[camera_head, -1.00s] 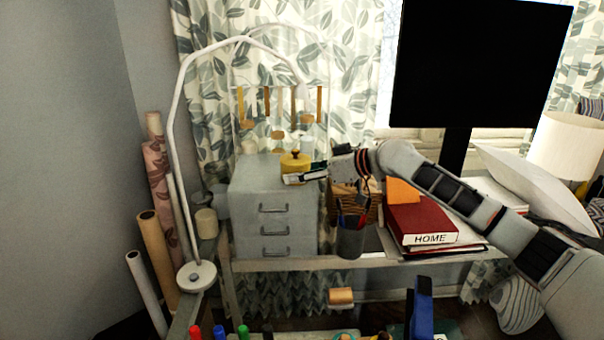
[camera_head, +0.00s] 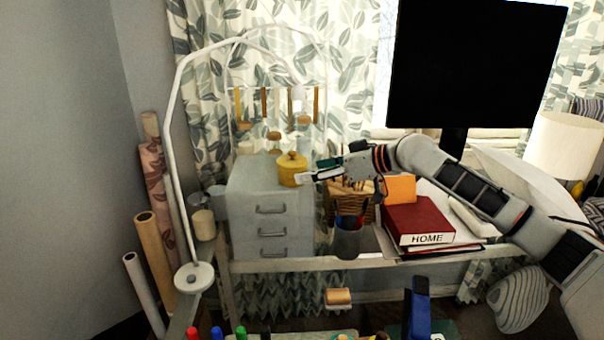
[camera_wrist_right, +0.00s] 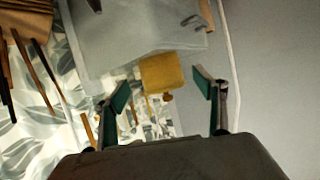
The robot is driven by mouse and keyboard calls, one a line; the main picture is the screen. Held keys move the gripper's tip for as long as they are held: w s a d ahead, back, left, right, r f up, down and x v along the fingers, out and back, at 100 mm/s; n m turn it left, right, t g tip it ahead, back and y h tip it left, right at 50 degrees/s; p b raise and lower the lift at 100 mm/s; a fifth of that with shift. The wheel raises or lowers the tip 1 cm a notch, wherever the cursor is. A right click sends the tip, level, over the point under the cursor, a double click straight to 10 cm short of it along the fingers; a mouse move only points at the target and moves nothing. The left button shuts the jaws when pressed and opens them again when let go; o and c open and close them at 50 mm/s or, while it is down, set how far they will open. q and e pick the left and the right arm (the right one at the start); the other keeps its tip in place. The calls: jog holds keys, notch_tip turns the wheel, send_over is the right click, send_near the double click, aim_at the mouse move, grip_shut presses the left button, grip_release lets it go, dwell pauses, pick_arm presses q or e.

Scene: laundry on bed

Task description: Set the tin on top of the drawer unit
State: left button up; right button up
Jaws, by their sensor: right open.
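The yellow tin (camera_head: 291,173), with a knobbed lid, stands upright on top of the grey drawer unit (camera_head: 270,222), near its right edge. My right gripper (camera_head: 314,175) is just to the right of the tin at about its height. In the right wrist view the tin (camera_wrist_right: 161,73) shows beyond and between the two spread fingertips (camera_wrist_right: 161,90), with visible space on both sides, and the gripper holds nothing. My left gripper is not in view.
A white curved lamp arm (camera_head: 172,120) arches over the left side. Jars (camera_head: 274,143) stand behind the unit.

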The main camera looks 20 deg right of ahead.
jog(key=v, duration=0.7)
jog(key=shift+r, duration=0.1)
